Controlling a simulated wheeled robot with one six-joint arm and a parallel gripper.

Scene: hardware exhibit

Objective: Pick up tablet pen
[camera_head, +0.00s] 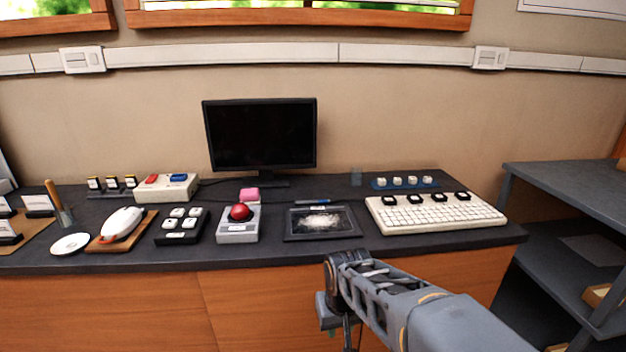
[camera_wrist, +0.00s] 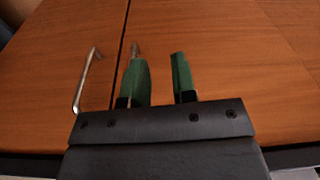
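The tablet pen (camera_head: 312,202) is a thin dark-blue stick. It lies on the dark counter just behind the top edge of the black tablet (camera_head: 290,232), which has a whitish smear on its screen. My gripper (camera_head: 336,330) is in front of the counter and below its top, apart from the pen. In the wrist view the two green fingers of my gripper (camera_wrist: 158,75) stand apart with nothing held between them. The pen is not in the wrist view.
A grey box with a red trackball (camera_head: 240,213) is left of the tablet. A white keyboard (camera_head: 435,212) is to its right. A monitor (camera_head: 262,135) stands behind. Wooden cabinet doors (camera_wrist: 220,50) with metal handles (camera_wrist: 86,80) face my gripper.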

